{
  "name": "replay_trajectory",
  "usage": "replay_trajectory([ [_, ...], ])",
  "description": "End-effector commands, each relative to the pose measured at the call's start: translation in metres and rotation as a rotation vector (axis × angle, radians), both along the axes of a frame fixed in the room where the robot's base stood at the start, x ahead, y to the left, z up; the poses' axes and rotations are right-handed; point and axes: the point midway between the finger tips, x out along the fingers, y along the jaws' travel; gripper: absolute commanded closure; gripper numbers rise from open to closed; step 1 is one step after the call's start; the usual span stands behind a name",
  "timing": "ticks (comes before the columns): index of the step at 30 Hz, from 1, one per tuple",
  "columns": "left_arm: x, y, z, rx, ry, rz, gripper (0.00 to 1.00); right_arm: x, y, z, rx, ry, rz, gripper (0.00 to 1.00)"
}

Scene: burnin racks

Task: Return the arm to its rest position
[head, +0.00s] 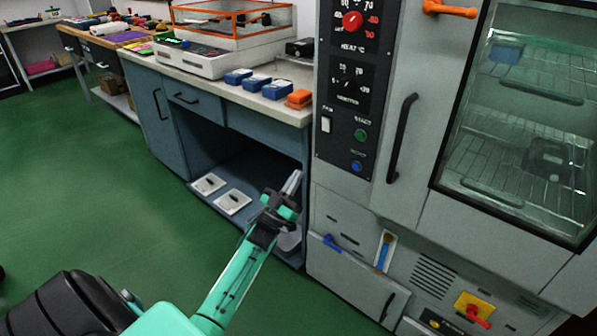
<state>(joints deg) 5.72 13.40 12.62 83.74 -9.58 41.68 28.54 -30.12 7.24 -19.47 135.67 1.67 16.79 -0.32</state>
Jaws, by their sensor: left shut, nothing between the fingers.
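My left arm comes in from the lower left. Its gripper (291,184) is shut and empty, with its fingers pointing up and to the right. In the picture it lies in front of the open space under the counter, just left of the oven cabinet's lower front. I cannot tell how far it is from either. My right gripper does not show.
A grey oven cabinet (376,170) with a glass door stands at the right. Left of it is a counter (287,110) with blue boxes (256,82) and an orange box (299,98). White plates (233,202) lie on its low shelf. Green floor (90,190) is clear at the left.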

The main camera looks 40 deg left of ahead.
Motion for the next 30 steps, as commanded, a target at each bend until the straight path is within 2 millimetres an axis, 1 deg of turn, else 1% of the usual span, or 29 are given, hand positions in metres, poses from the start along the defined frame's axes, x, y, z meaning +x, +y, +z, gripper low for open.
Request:
replay_trajectory([
  [14,0.0,0.0,0.0,0.0,0.0,0.0,1.0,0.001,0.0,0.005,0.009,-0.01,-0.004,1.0],
  [17,-0.002,-0.005,-0.001,0.003,0.003,-0.004,1.0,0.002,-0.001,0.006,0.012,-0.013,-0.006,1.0],
  [20,-0.013,-0.03,-0.003,0.016,0.015,-0.023,1.0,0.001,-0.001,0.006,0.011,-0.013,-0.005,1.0],
  [23,-0.035,-0.076,-0.004,0.032,0.037,-0.06,1.0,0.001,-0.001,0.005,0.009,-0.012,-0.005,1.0],
  [24,-0.048,-0.099,-0.003,0.038,0.047,-0.078,1.0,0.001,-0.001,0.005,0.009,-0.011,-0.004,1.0],
  [26,-0.07,-0.135,0.0,0.042,0.063,-0.107,1.0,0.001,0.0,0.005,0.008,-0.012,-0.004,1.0],
  [27,-0.086,-0.157,0.003,0.043,0.074,-0.126,1.0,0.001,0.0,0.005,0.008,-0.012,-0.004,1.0],
  [30,-0.123,-0.204,0.015,0.033,0.095,-0.168,1.0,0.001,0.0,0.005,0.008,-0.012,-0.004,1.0],
])
